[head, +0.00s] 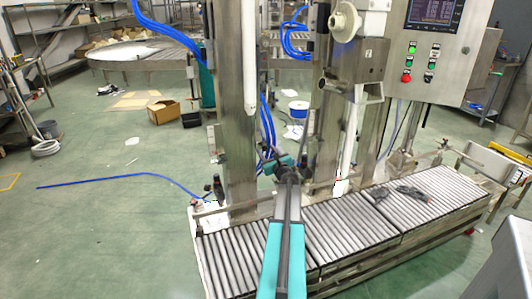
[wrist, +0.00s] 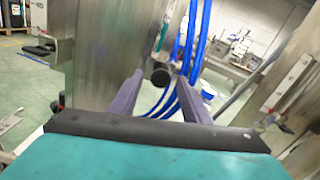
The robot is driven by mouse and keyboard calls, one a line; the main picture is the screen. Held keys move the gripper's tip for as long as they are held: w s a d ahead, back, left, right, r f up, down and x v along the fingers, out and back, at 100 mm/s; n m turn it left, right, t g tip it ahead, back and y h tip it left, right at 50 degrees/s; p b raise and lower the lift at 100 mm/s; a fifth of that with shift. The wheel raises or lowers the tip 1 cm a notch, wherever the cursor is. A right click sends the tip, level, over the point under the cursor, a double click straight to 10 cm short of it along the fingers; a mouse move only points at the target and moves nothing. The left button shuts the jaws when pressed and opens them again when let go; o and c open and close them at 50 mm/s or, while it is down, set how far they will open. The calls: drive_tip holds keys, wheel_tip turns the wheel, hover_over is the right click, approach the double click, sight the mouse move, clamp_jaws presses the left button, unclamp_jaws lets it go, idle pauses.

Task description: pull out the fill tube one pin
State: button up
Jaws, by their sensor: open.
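In the wrist view a dark round knob (wrist: 160,73), which looks like the pin's end, shows between the tips of my gripper's fingers. It is beside a steel column (wrist: 92,60). My gripper (wrist: 161,77) is open, one finger on each side of the knob. I cannot tell whether either finger touches it. In the head view my gripper (head: 274,162) is near the steel columns above the conveyor, small and partly hidden by my teal arm. The pin cannot be made out there. A white fill tube (head: 345,150) hangs at the right column.
Blue hoses (wrist: 190,45) run close behind the knob, and also show in the head view (head: 267,125). The roller conveyor (head: 340,235) lies below. A control panel (head: 432,55) stands right. The green floor at left is mostly clear, with a cardboard box (head: 163,111).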

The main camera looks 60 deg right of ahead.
clamp_jaws()
drive_tip(key=shift+a, duration=0.1)
drive_tip(key=shift+b+v, duration=0.95)
drive_tip(key=shift+v, duration=0.2)
drive_tip(key=shift+s+f, duration=0.1)
drive_tip(key=shift+f, duration=0.1)
drive_tip(key=shift+c, duration=1.8)
unclamp_jaws()
drive_tip(key=o, duration=0.4)
drive_tip(key=shift+r, duration=0.1)
drive_tip(key=shift+c, duration=0.2)
